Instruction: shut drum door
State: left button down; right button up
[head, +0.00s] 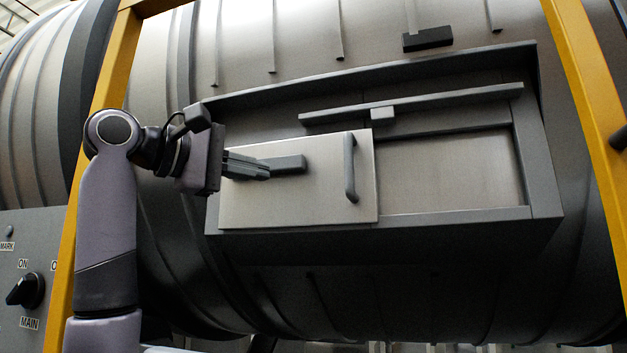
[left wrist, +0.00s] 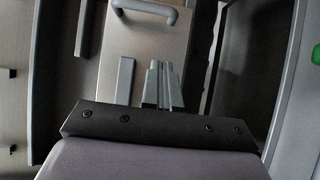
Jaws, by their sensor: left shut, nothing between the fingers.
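The drum door (head: 300,200) is a pale metal panel on the left part of a dark recessed frame on the drum (head: 400,290). A vertical grey handle (head: 351,168) stands near its right edge, and a short grey block (head: 290,163) sits on its face. My left gripper (head: 268,172) is shut and empty at the door's face, its tips close to the block; I cannot tell whether they touch. In the left wrist view the gripper (left wrist: 160,72) is beside the block (left wrist: 125,80), with the handle (left wrist: 146,12) beyond. My right gripper is not in view.
Right of the door, the frame shows a recessed pale surface (head: 455,172). A slanted grey bar (head: 440,100) with a small block crosses above. Yellow posts (head: 98,150) flank the drum. A control panel with a knob (head: 25,290) is at lower left.

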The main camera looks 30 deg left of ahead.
pick_arm(q)
jog(key=p, duration=0.2)
send_near(328, 179)
notch_tip(328, 179, down, 2)
jog(key=w+d, duration=0.2)
jog(key=d, duration=0.2)
jog(key=w+d, duration=0.1)
jog(key=d, duration=0.1)
jog(key=shift+d, duration=0.25)
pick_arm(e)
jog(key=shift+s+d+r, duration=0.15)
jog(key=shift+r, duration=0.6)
pick_arm(q)
jog(key=shift+w+d, duration=0.1)
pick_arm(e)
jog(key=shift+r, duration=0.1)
